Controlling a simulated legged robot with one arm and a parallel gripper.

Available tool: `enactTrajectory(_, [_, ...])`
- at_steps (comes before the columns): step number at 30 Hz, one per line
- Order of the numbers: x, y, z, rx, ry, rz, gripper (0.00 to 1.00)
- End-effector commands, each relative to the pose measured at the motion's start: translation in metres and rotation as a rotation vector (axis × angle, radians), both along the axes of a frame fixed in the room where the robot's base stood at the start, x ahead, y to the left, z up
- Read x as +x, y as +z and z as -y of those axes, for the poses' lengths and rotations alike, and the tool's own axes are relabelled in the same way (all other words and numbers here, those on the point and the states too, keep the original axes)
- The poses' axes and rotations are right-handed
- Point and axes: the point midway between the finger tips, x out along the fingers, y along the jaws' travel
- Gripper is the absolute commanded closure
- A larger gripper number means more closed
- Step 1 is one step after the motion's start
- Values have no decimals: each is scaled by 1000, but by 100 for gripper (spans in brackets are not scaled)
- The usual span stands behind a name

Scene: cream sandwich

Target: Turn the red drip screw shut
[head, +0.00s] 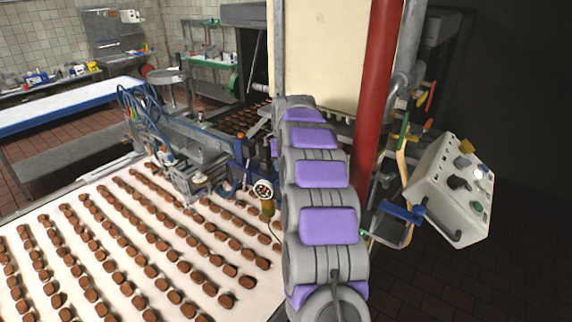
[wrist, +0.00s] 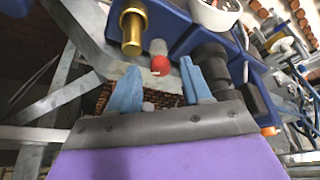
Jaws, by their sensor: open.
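In the wrist view, the red drip screw (wrist: 160,65) shows as a small red cap with a pale, whitish upper part. It sits below the blue machine body, right of a brass-coloured cylinder. My gripper (wrist: 158,67) is open, with its two blue fingers apart and pointing up in the picture. In the head view, my arm reaches toward the blue machine, and I cannot make out the screw or the fingers there.
The brass cylinder (wrist: 132,28) hangs close to the left finger, and a black knob (wrist: 211,65) is close to the right one. A conveyor (head: 85,219) carries rows of brown biscuits. A red pipe (head: 377,85) and control box (head: 449,187) stand right of my arm.

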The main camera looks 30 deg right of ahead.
Motion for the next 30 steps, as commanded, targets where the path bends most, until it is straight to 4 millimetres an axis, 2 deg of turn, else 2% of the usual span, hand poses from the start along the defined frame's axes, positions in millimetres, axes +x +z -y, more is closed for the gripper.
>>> enactTrajectory(2, [0,0,0,0,0,0,52])
enactTrajectory(17, [0,0,0,1,0,-1,100])
enactTrajectory(30, [0,-2,0,-1,-75,-3,100])
